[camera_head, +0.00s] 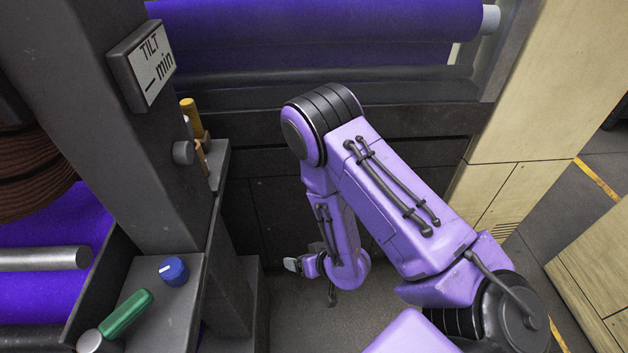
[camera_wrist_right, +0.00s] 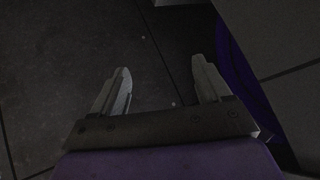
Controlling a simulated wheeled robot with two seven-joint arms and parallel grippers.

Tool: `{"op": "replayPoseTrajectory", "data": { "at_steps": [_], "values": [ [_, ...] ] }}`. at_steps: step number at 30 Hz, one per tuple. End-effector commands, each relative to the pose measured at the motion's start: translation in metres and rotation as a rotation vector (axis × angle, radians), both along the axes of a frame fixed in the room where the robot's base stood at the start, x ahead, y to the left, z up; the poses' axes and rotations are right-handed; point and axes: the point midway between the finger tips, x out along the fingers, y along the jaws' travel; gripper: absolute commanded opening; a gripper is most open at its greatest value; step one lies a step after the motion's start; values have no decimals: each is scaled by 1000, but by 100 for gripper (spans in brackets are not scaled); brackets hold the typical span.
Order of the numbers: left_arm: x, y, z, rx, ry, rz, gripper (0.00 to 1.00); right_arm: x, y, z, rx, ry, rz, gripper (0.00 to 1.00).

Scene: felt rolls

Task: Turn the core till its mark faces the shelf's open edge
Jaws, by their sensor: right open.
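A short blue core (camera_head: 173,271) stands upright on the grey shelf (camera_head: 165,325) at the lower left of the head view. A small white mark shows on the left part of its top. The shelf's right-hand edge looks open. My right gripper (camera_head: 291,265) hangs low, to the right of the shelf and well apart from the core. In the right wrist view, the right gripper (camera_wrist_right: 160,70) has its two fingers spread with nothing between them, over dark floor. The core does not show there. My left gripper is in neither view.
A green cylinder (camera_head: 126,313) lies beside the core, near a grey round piece (camera_head: 98,342). A dark post (camera_head: 150,150) with a TILT sign (camera_head: 147,66) rises behind the shelf. A purple felt roll (camera_head: 320,35) spans the back. Floor (camera_head: 330,325) is clear below my right arm.

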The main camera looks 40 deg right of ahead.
Motion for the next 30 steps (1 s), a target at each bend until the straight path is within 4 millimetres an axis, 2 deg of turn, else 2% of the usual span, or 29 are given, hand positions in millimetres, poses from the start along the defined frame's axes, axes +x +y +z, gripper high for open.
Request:
{"op": "replayPoseTrajectory", "data": {
  "at_steps": [1, 6, 17, 19, 20, 24, 26, 27, 28, 30],
  "values": [
    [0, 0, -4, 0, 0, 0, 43, -8, -2, -9, -5, 21, -20, 77],
    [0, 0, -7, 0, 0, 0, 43, -26, -7, -23, -22, 69, -71, 77],
    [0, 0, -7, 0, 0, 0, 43, -32, -9, -26, -27, 83, -88, 77],
    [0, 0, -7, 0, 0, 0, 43, -38, -10, -30, -32, 100, -102, 77],
    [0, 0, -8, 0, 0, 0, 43, -48, -12, -35, -41, 125, -124, 77],
    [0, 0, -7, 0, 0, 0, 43, -136, -31, -63, -130, 340, -308, 77],
    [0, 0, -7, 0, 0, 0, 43, -169, -37, -67, -171, 416, -370, 61],
    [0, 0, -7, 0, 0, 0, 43, -184, -40, -68, -190, 452, -399, 48],
    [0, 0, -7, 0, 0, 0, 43, -191, -41, -68, -200, 469, -413, 43],
    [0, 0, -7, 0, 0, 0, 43, -197, -43, -68, -211, 484, -426, 43]
  ]
}}
